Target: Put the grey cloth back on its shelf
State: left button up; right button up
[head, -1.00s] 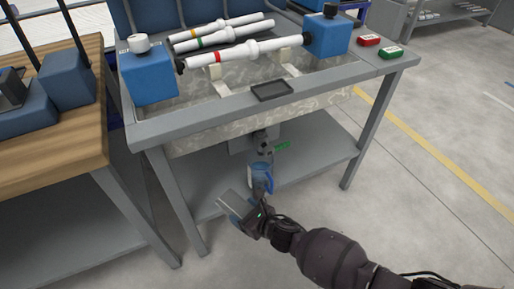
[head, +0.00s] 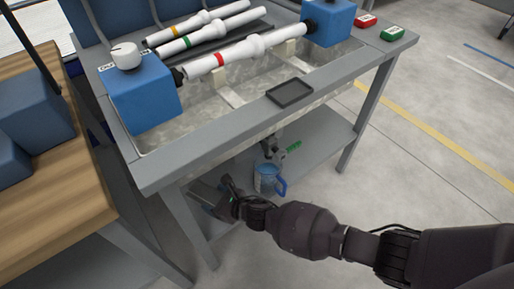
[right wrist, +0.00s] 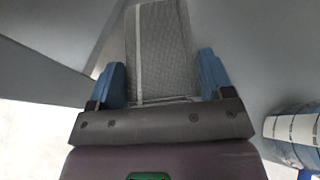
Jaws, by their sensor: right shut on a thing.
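The grey cloth (right wrist: 160,45), a ribbed grey piece with a pale stripe, is between the blue fingers of my right gripper (right wrist: 163,80), which is shut on it. In the head view my right gripper (head: 212,198) is low under the front edge of the sink table, at the left part of the lower shelf (head: 325,143). The cloth is small and dark there, and I cannot tell whether it touches the shelf. My left gripper is not in view.
A clear jug with a blue handle (head: 268,180) stands right of my right gripper, close by; it also shows in the right wrist view (right wrist: 297,135). A green item (head: 293,148) is behind it. The table's front left leg (head: 190,225) is close to the gripper.

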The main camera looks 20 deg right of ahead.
jog(key=shift+w+a+f, duration=0.1)
jog(key=f+b, duration=0.1)
jog(key=f, duration=0.1)
jog(key=f+b, duration=0.2)
jog(key=f, duration=0.1)
jog(key=shift+s+f, duration=0.3)
jog(key=shift+f, duration=0.05)
jog(key=shift+w+f, duration=0.2)
jog(key=shift+f, duration=0.15)
notch_tip(320, 180, down, 3)
jog(key=shift+s+b, duration=0.1)
jog(key=shift+b, duration=0.95)
jog(key=shift+f, duration=0.3)
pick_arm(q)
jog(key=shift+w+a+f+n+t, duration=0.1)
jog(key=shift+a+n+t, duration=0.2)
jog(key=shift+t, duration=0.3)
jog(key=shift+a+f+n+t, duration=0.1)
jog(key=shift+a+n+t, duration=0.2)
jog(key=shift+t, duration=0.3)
pick_arm(e)
jog(key=shift+w+r, duration=0.1)
jog(key=shift+w, duration=0.1)
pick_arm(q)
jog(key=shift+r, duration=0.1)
